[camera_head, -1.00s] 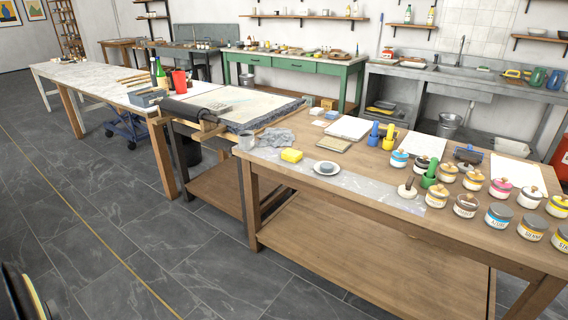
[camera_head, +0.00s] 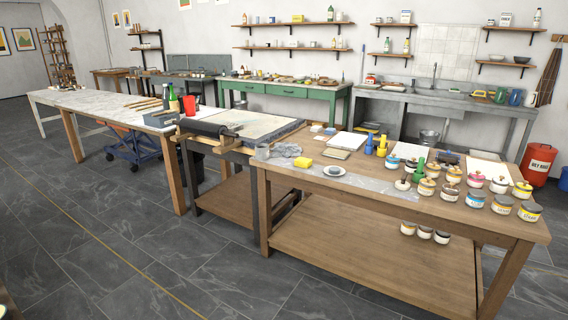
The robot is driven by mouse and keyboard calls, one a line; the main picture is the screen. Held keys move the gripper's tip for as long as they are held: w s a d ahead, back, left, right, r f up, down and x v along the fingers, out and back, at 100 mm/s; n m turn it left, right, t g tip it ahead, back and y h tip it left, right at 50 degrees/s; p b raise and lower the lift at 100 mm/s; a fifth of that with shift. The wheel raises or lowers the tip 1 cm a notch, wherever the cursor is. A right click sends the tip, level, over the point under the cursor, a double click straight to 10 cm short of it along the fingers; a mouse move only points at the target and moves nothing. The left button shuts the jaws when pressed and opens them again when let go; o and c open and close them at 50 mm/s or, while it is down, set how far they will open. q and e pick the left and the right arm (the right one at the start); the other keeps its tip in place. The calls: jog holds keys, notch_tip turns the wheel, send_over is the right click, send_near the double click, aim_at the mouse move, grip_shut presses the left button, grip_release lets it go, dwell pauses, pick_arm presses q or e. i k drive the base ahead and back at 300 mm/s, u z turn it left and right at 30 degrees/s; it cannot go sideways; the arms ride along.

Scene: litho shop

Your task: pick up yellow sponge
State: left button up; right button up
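The yellow sponge (camera_head: 302,161) lies on the near left part of the wooden workbench (camera_head: 380,243). Neither of my grippers shows in this view. Only a dark bit at the bottom left corner is visible, and I cannot tell what it is.
Several ink jars (camera_head: 475,198) crowd the bench's right side. A press table (camera_head: 240,128) adjoins on the left. The dark tiled floor (camera_head: 130,240) in front is clear.

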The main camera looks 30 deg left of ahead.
aim_at(300, 162)
jog(key=u, duration=1.05)
jog(key=i, duration=1.3)
jog(key=u, duration=0.55)
jog(key=i, duration=1.65)
jog(key=z, duration=1.6)
jog(key=i, duration=0.65)
jog(key=z, duration=0.7)
